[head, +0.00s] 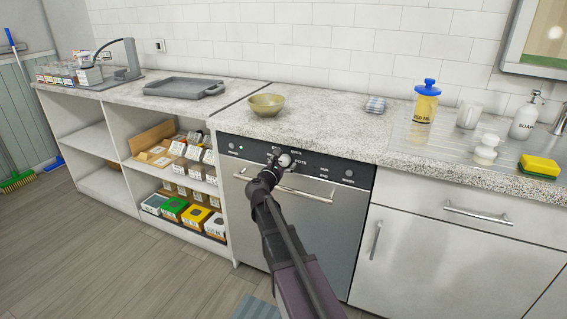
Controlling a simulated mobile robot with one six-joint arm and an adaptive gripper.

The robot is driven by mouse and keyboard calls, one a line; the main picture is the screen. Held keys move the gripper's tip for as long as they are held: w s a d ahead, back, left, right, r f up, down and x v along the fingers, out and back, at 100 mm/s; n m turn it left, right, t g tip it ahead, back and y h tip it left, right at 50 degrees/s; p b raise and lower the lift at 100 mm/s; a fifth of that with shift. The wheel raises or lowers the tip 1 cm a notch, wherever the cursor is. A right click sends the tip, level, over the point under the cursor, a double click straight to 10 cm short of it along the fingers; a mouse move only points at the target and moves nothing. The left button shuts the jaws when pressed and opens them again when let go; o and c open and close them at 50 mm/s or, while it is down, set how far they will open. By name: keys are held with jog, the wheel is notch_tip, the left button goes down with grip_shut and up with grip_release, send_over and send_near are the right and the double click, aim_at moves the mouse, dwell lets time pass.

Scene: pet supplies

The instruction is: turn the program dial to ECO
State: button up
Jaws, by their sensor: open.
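The program dial (285,160) is a light round knob on the dark control panel (326,168) of a steel dishwasher (336,225) under the counter. My gripper (278,162) is at the dial, with its fingers close around or just in front of it. It is open. I cannot tell whether the fingers touch the dial. Small white labels stand around the dial, partly hidden by my gripper. The dial's pointer and the ECO label cannot be made out. A small green light shows at the panel's left.
The dishwasher's bar handle (310,194) runs just below the panel, behind my arm. A bowl (266,105) stands on the counter above. A blue-capped bottle (426,105), a mug (468,115) and a yellow sponge (539,165) are at the right. Open shelves (125,192) with boxes are left.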

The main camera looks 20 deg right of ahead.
jog(key=c, duration=1.1)
jog(key=shift+c, duration=0.2)
jog(key=shift+m, duration=0.5)
jog(key=m, duration=0.5)
jog(key=shift+w, duration=0.1)
jog(key=m, duration=0.5)
jog(key=shift+m, duration=0.4)
